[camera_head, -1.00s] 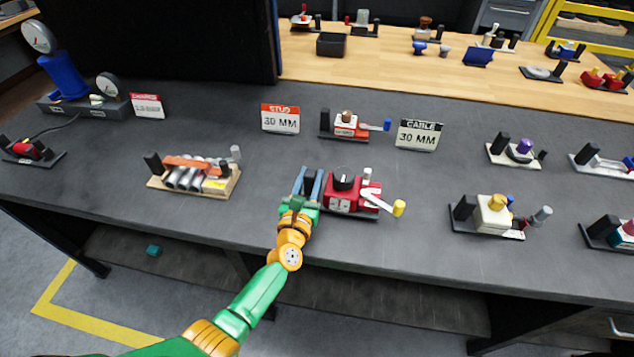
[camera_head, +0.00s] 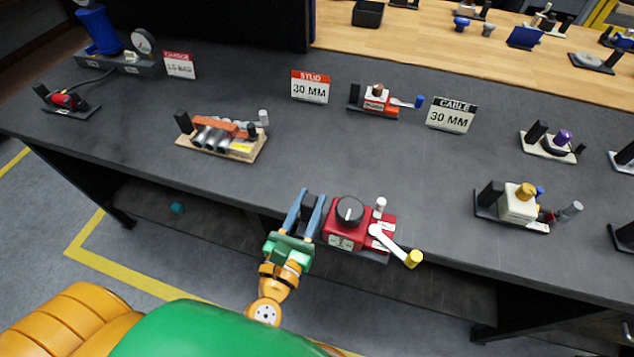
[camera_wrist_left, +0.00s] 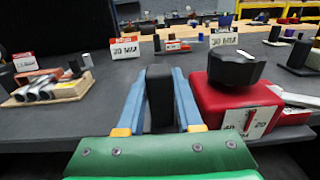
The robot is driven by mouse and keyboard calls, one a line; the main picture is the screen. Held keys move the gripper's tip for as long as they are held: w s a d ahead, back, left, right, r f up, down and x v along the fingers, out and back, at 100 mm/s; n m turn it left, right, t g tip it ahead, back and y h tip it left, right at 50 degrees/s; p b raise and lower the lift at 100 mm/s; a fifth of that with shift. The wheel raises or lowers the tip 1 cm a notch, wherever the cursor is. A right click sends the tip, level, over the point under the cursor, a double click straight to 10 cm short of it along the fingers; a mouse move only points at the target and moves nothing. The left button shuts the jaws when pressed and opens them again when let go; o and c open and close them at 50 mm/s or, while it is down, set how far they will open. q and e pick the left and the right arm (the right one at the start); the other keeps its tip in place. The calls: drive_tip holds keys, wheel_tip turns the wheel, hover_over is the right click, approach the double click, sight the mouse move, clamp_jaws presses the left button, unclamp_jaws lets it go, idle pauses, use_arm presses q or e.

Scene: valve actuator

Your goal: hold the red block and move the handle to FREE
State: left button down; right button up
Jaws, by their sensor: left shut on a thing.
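The red block (camera_head: 345,235) has a black knob (camera_head: 349,211) on top and a dark base below. Its white handle (camera_head: 390,243) with a yellow end (camera_head: 413,258) points right and toward me. My left gripper (camera_head: 304,212) is shut on the black post at the block's left end; that post (camera_wrist_left: 160,98) stands between the blue fingers in the left wrist view. The block is held at the bench's front edge, apparently overhanging it. In the wrist view the block (camera_wrist_left: 235,105) shows 40 and 20 on its front. No FREE mark is readable. My right gripper is not in view.
Behind are STUD (camera_head: 310,87) and CABLE (camera_head: 451,115) signs with a small red-and-white device (camera_head: 378,101) between them. A wooden-based device (camera_head: 222,134) stands left and a cream one (camera_head: 518,203) right.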

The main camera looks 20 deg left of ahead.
use_arm(q)
drive_tip(key=w, duration=0.3)
drive_tip(key=w+f, duration=0.1)
drive_tip(key=w, duration=0.6)
drive_tip(key=shift+w+d+f, duration=0.1)
drive_tip(key=shift+w+f, duration=0.15)
drive_tip(key=shift+f, duration=0.05)
drive_tip(key=w, duration=0.5)
drive_tip(key=w+r, duration=0.1)
drive_tip(key=w, duration=0.1)
drive_tip(key=shift+w+d, duration=0.15)
drive_tip(key=shift+d, duration=0.15)
drive_tip(key=shift+f, duration=1)
drive_tip(key=shift+f, duration=0.25)
drive_tip(key=shift+f, duration=0.15)
